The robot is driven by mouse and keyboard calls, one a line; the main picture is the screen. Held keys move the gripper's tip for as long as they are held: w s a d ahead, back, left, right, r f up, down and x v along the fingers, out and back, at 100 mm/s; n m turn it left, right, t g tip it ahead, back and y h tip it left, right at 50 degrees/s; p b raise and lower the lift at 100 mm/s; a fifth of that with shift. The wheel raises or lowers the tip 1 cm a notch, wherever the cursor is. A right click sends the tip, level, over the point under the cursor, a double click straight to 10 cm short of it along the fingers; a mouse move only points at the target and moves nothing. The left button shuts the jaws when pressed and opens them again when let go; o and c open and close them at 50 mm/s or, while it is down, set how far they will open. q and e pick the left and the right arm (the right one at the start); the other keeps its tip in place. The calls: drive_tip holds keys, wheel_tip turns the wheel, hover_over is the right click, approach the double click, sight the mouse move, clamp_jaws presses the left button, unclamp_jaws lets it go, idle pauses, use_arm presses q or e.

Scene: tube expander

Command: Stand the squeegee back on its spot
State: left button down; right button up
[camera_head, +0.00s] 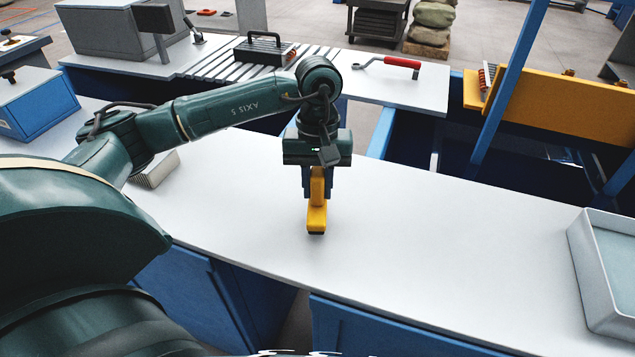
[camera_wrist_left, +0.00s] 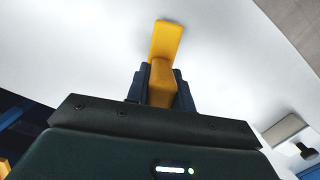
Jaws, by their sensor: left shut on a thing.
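The squeegee (camera_head: 317,217) is yellow with a dark strip along its lower edge. My left gripper (camera_head: 317,190) points down over the white worktop (camera_head: 430,240) and is shut on the squeegee's upper part. The squeegee hangs upright below the fingers, with its wider foot downward. I cannot tell whether its foot touches the worktop. In the left wrist view the squeegee (camera_wrist_left: 165,42) comes out between the two dark fingers (camera_wrist_left: 160,85), against the white surface. No marked spot for it can be made out. My right gripper is not in view.
A grey bin (camera_head: 590,285) stands at the worktop's right end. A ribbed grey block (camera_head: 157,168) lies at the left, by my arm. Behind, a second bench carries a black-handled block (camera_head: 264,50) and a red-handled tool (camera_head: 400,62). The worktop around the squeegee is clear.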

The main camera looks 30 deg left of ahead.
use_arm(q)
drive_tip(key=shift+f+b, duration=0.6)
drive_tip(key=shift+f, duration=0.05)
drive_tip(key=c, duration=1.1)
unclamp_jaws()
drive_tip(key=shift+w+a+r+p, duration=0.15)
drive_tip(key=shift+r+p, duration=0.6)
drive_tip(key=shift+r, duration=0.6)
drive_tip(key=shift+w+r+p, duration=0.1)
drive_tip(key=shift+r+p, duration=0.6)
drive_tip(key=shift+r, duration=0.65)
drive_tip(key=shift+w+a+r+p, duration=0.15)
drive_tip(key=shift+r+p, duration=0.6)
drive_tip(key=shift+r, duration=0.6)
drive_tip(key=shift+d, duration=0.1)
drive_tip(key=shift+f, duration=0.1)
